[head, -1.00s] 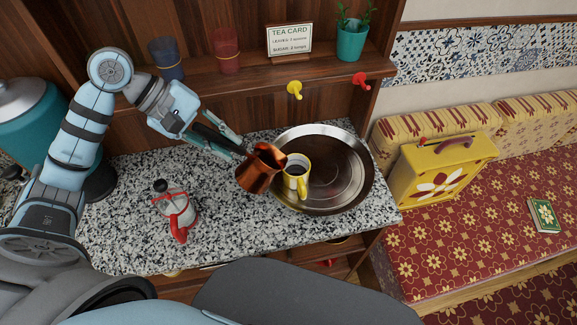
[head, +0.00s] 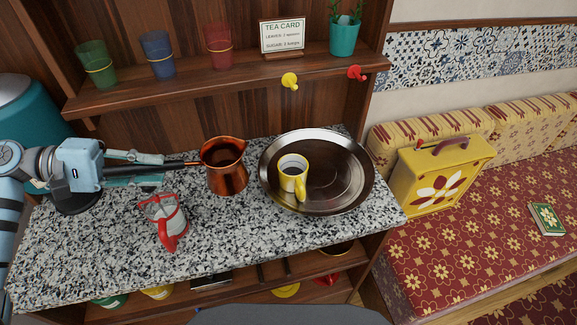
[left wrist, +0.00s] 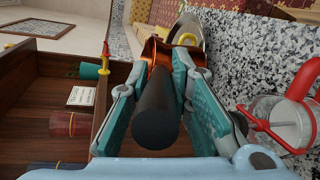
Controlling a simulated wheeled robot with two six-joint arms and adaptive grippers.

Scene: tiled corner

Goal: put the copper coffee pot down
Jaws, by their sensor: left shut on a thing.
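The copper coffee pot (head: 226,170) is upright over the granite counter, left of the round metal tray (head: 345,200). Whether its base touches the counter is hard to tell. My left gripper (head: 150,168) is shut on its dark handle, coming in from the left. In the left wrist view the black handle (left wrist: 158,112) lies between the fingers, with the copper body (left wrist: 157,52) beyond, partly hidden. A yellow mug (head: 292,178) with dark liquid stands on the tray, right of the pot. My right gripper is not in view.
A shelf (head: 240,76) with tumblers and a tea card (head: 283,37) runs behind. Front counter (head: 270,230) is clear.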

